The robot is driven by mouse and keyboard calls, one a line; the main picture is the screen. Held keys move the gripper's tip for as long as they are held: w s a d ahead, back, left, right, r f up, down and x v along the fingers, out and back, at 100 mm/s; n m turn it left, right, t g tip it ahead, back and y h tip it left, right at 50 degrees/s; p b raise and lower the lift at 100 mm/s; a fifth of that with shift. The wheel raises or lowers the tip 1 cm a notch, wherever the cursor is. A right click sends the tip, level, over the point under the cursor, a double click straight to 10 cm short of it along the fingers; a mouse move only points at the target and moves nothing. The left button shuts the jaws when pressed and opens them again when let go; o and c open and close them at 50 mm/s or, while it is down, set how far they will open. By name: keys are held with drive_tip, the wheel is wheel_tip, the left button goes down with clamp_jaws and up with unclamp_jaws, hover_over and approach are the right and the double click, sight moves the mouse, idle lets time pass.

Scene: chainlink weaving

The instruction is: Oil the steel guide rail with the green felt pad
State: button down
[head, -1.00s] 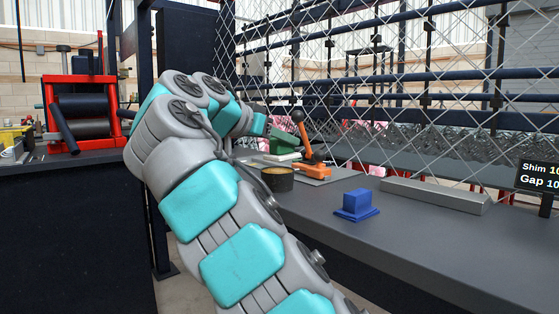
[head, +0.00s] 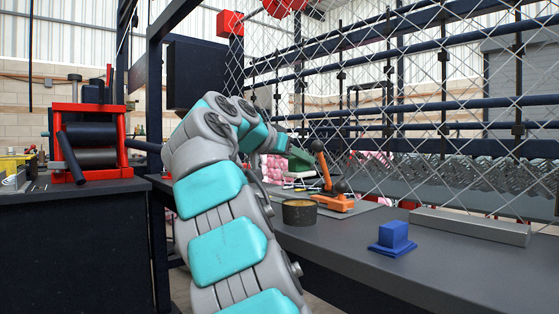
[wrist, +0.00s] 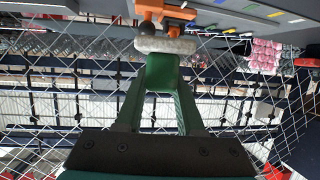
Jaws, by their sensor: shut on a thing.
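My gripper (wrist: 160,92) is shut on the green felt pad (wrist: 162,72), a green block with a pale grey felt face (wrist: 166,45) at its far end. In the head view, the green felt pad (head: 300,160) is in the air, above and behind a dark round pot (head: 299,216) with tan contents, and apart from it. The steel guide rail is probably the long grey bar (head: 470,226) on the bench at right, well away from the pad. My arm hides most of the gripper in the head view.
An orange clamp (head: 333,201) with dark ball knobs stands close behind the pot. A blue block (head: 393,237) sits in front of the grey bar. Chain-link mesh (head: 430,90) rises behind the bench. The bench top (head: 350,250) between pot and blue block is clear.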

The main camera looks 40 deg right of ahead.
drive_tip(key=shift+f+b, duration=2.5)
drive_tip(key=shift+f, duration=0.35)
drive_tip(key=shift+f+b, duration=0.5)
drive_tip(key=shift+f, duration=0.15)
drive_tip(key=shift+r, duration=0.1)
wheel_tip(320, 180, up, 7)
drive_tip(key=p, duration=0.6)
idle(0.6)
